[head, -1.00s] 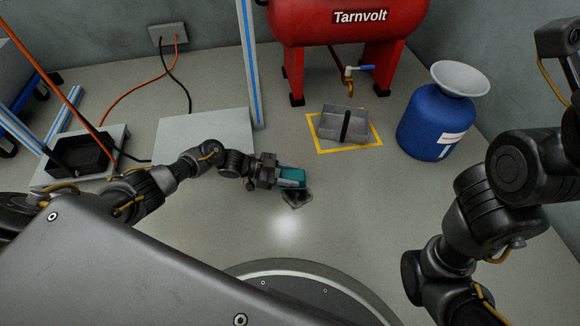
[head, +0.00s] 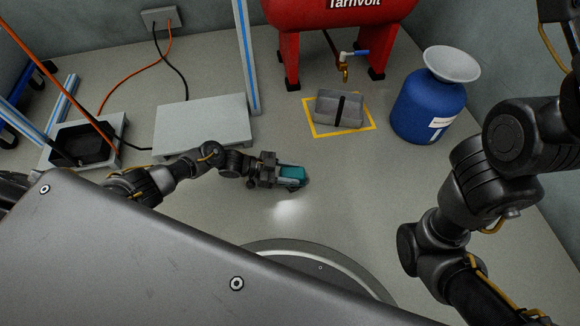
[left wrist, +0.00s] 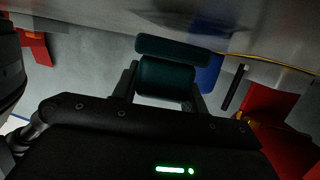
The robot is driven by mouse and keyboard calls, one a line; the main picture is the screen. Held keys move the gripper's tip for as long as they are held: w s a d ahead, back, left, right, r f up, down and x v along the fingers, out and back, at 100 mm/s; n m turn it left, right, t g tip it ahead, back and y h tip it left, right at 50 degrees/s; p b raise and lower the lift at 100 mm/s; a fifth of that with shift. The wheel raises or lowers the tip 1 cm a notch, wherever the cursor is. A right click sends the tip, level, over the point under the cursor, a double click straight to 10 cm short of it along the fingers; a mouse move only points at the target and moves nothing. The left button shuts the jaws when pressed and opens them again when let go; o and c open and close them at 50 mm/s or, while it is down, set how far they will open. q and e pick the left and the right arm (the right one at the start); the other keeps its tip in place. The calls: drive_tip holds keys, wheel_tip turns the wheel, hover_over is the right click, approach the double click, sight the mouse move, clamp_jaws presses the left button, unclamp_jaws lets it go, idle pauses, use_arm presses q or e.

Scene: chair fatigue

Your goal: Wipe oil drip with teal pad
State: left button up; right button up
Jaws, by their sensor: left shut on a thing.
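The teal pad (head: 292,172) is held in my left gripper (head: 288,178), low over the grey floor in the middle of the head view. In the left wrist view the dark teal pad (left wrist: 173,50) sits between the two fingers, which are shut on its grip. A small dark edge of the oil drip (head: 304,187) shows beside the pad's right end; the pad and gripper hide most of it. I cannot tell whether the pad touches the floor. My right arm shows at the right, but its gripper is out of view.
A blue drum with a funnel (head: 428,108) stands to the right. Floor between is clear.

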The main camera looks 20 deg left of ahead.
use_arm(q)
drive_tip(key=shift+s+d+p, duration=0.5)
drive_tip(key=shift+s+p, duration=0.1)
drive_tip(key=shift+s, duration=0.15)
drive_tip(key=shift+s+d+p, duration=0.45)
drive_tip(key=shift+s+p, duration=0.1)
drive_tip(key=shift+s, duration=0.15)
drive_tip(key=shift+s+d+f, duration=0.15)
drive_tip(key=shift+s+d, duration=0.1)
drive_tip(key=shift+s, duration=0.2)
drive_tip(key=shift+p, duration=0.3)
drive_tip(key=shift+w+r, duration=0.1)
drive_tip(key=shift+r, duration=0.25)
wheel_tip(320, 180, up, 6)
drive_tip(key=p, duration=0.5)
drive_tip(key=shift+w+a+f+p, duration=0.15)
drive_tip(key=shift+f+p, duration=0.1)
drive_tip(key=shift+p, duration=0.1)
wheel_tip(320, 180, up, 3)
drive_tip(key=p, duration=0.3)
